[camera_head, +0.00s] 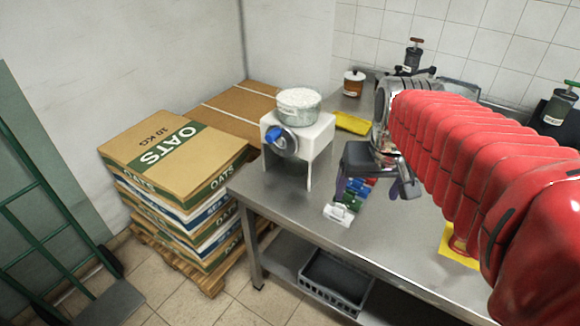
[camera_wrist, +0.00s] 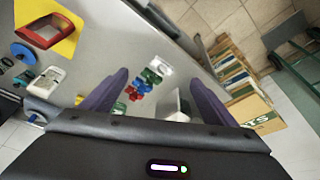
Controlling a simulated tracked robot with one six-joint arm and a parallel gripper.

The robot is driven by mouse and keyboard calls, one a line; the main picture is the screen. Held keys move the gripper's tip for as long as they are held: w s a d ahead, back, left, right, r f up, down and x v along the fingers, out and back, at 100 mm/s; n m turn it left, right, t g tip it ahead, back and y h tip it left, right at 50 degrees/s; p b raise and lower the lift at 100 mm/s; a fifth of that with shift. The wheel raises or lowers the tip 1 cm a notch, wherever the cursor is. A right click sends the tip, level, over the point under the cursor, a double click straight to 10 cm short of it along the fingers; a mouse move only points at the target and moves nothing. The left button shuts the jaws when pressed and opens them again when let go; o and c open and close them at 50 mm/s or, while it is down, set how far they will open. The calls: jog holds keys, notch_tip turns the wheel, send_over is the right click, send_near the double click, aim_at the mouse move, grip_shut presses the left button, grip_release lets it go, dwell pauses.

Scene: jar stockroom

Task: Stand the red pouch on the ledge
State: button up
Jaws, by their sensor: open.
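Small red pieces (camera_head: 370,181) lie in a row of small coloured items on the steel table, below my gripper. I cannot make out with certainty which surface is the ledge.
A white machine (camera_head: 318,132) with a blue knob and a clear tub (camera_head: 299,104) stands left of my gripper. Oats boxes (camera_head: 150,140) are stacked beyond the table's left end. A brown-lidded jar (camera_head: 354,85) stands behind. A red frame (camera_wrist: 47,32) lies on a yellow sheet.

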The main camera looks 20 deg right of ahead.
jog(key=s+a+n+t, duration=0.1)
jog(key=s+a, duration=0.2)
jog(key=a, duration=0.3)
jog(key=s+a+f+n+t+y, duration=0.1)
jog(key=s+a+n, duration=0.1)
jog(key=s+a, duration=0.2)
jog(key=a, duration=0.2)
jog(key=shift+a, duration=0.3)
